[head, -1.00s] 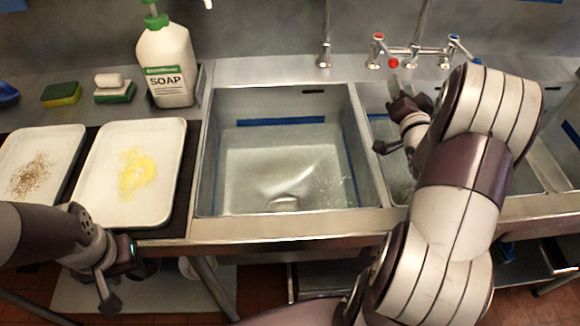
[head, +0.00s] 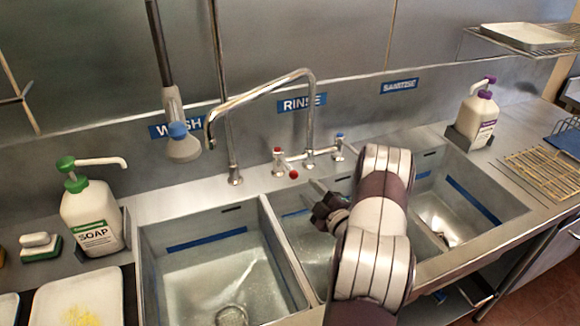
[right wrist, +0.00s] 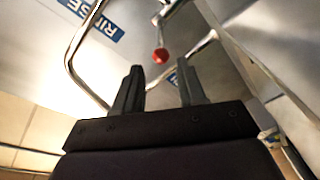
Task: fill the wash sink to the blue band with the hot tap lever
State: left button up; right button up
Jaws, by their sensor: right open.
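The wash sink (head: 146,268) is at the lower left of the head view and holds clear water. Its blue band (head: 206,240) shows on the back wall, and the water surface looks below it. The hot tap lever (head: 293,174) has a red knob and stands on the tap behind the sinks. In the right wrist view the red knob (right wrist: 160,56) is beyond and between my fingertips, not touched. My right gripper (head: 327,210) is open and empty over the rinse sink; the wrist view shows both fingers (right wrist: 158,82) apart. My left gripper is out of view.
The tap spout (head: 262,90) arches left toward the wash sink; no stream is visible. A spray head (head: 183,146) hangs at its left. The blue-tipped lever (head: 339,140) is right of the red one. A soap bottle (head: 92,218) stands left of the wash sink.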

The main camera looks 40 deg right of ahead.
aim_at(290, 167)
jog(key=w, duration=0.3)
jog(key=w+d+p, duration=0.1)
jog(key=w, duration=0.3)
jog(key=w+p, duration=0.1)
jog(key=w, duration=0.3)
jog(key=shift+w+d, duration=0.2)
jog(key=shift+d, duration=0.2)
jog(key=shift+c, duration=0.3)
